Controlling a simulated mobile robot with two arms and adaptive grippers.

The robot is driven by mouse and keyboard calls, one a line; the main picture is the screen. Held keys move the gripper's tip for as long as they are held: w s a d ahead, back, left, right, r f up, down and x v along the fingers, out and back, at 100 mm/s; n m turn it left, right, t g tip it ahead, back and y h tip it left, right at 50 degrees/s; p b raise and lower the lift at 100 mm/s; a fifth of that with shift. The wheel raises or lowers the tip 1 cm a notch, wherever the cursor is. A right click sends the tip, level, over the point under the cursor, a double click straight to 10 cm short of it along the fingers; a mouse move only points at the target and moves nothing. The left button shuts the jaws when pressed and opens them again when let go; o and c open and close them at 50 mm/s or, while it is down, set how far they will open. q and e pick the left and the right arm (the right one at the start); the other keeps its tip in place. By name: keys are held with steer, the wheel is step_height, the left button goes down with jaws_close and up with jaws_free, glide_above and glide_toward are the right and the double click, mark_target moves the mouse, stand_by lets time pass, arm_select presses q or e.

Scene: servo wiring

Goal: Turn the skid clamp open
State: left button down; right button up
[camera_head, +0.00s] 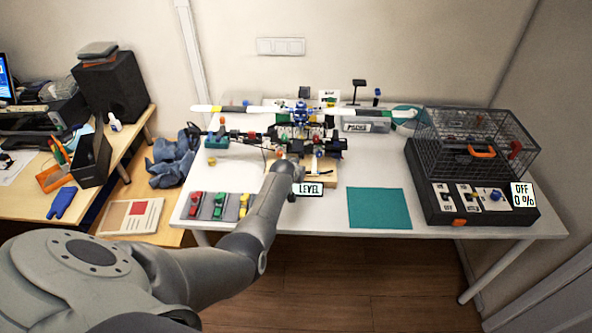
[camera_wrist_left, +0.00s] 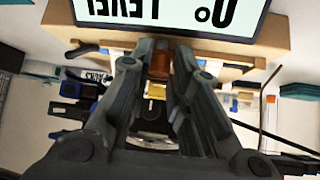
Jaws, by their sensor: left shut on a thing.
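The model helicopter (camera_head: 301,113) stands on a wooden stand (camera_head: 318,170) at the back middle of the white table. My left gripper (camera_wrist_left: 159,60) reaches in at the front of this stand. In the left wrist view its two fingers are closed on a small orange-brown piece (camera_wrist_left: 160,66), which looks like the handle of the skid clamp. A yellow part (camera_wrist_left: 155,91) shows just behind it between the fingers. In the head view my left arm covers the fingertips and the clamp, so the clamp's angle cannot be told. My right gripper is out of view.
A LEVEL display (camera_head: 308,189) is at the stand's front, close to my gripper; it also shows in the left wrist view (camera_wrist_left: 165,14). Trays (camera_head: 219,206) with coloured items lie front left. A green mat (camera_head: 379,208) is clear. A wire cage (camera_head: 476,141) stands right.

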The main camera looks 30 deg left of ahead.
arm_select(q)
steer(key=shift+w+d+n+g+y+b, duration=0.15)
steer(key=shift+n+y+b, duration=0.25)
steer(key=shift+n, duration=0.2)
steer(key=shift+s+d+n+g+y+b, duration=0.15)
steer(key=shift+n+y+b, duration=0.25)
steer(key=shift+n, duration=0.2)
steer(key=shift+w, duration=0.1)
steer(key=c, duration=1.3)
jaws_free()
steer(key=shift+c, duration=0.2)
steer(key=shift+r, duration=0.1)
steer(key=v, duration=1.2)
